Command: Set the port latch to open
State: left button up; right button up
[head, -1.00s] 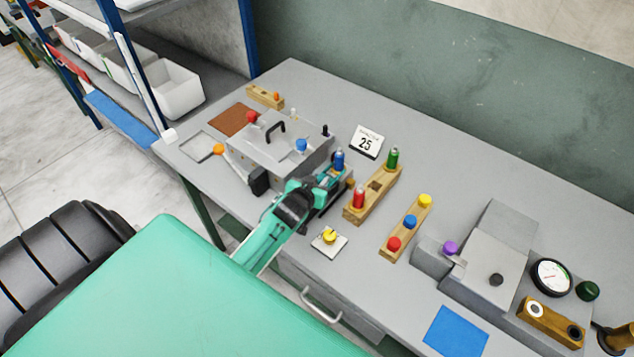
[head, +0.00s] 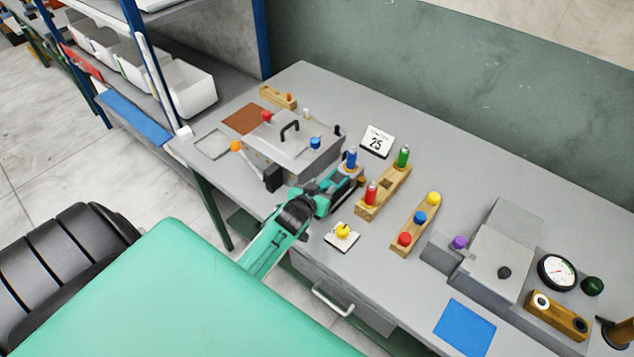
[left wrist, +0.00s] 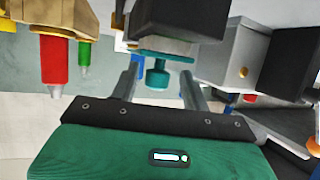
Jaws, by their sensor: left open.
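In the left wrist view a teal knob (left wrist: 158,75) on a round teal plate sits under a black block, between the two grey fingers of my left gripper (left wrist: 158,88). The jaws are open, with a gap on each side of the knob. I cannot tell for sure whether this knob is the port latch. In the head view my left gripper (head: 346,184) is low at the right side of the grey press box (head: 296,152), near a blue canister (head: 351,159). The arm and gripper hide that part of the press. My right gripper is not seen.
A wooden rack (head: 385,195) with red and green canisters stands close right of the gripper. A yellow knob on a plate (head: 342,233) lies in front. A second press (head: 490,265) and a gauge (head: 557,271) stand at right. Bare table (head: 450,175) lies behind the racks.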

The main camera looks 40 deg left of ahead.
pick_arm(q)
jog(key=shift+s+d+r, duration=0.1)
jog(key=shift+s, duration=0.15)
jog(key=b+v, duration=0.3)
jog(key=v, duration=1)
jog(key=shift+s+b, duration=0.15)
jog(key=shift+b, duration=0.15)
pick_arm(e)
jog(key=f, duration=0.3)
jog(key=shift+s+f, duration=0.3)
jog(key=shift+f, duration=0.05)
